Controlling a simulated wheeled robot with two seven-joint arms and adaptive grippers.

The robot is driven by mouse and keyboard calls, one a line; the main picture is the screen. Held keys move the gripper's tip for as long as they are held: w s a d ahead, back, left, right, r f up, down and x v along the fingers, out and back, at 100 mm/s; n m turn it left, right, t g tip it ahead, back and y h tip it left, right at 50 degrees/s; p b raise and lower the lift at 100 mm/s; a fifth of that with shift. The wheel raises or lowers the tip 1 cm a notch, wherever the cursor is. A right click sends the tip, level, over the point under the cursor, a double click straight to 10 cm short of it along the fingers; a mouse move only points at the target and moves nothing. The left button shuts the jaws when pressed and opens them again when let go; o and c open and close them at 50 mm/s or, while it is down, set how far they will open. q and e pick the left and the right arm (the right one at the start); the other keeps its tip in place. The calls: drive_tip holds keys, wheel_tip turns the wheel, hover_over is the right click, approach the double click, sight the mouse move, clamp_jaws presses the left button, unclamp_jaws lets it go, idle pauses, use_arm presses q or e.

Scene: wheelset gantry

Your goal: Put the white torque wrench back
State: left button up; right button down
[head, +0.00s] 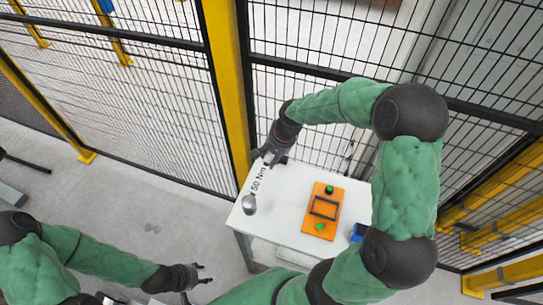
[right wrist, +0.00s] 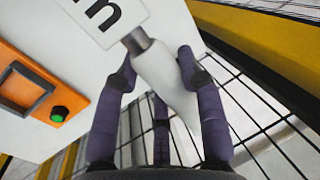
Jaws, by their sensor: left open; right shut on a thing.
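The white torque wrench (head: 258,181) carries the dark lettering "50 Nm" and has a rounded grey head (head: 249,204) at its near end. It shows over the left part of the white table; I cannot tell whether it touches the tabletop. In the right wrist view its white handle (right wrist: 164,74) lies between my fingers, with a grey neck and the lettered white part beyond. My right gripper (head: 268,156) is shut on the handle at the table's far left corner, and it also shows in the right wrist view (right wrist: 155,68). My left gripper (head: 203,274) is open and empty, left of the table.
The white table (head: 277,222) bears an orange board (head: 326,230) with a dark rectangular frame and two green-topped parts. A blue item (head: 358,232) is at its right. A mesh fence with a yellow post (head: 226,80) stands close behind.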

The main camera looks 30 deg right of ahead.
drive_tip(key=shift+f+b, duration=2.4)
drive_tip(key=shift+f, duration=1.8)
drive_tip(key=c, duration=0.7)
unclamp_jaws()
drive_tip(key=v, duration=1.2)
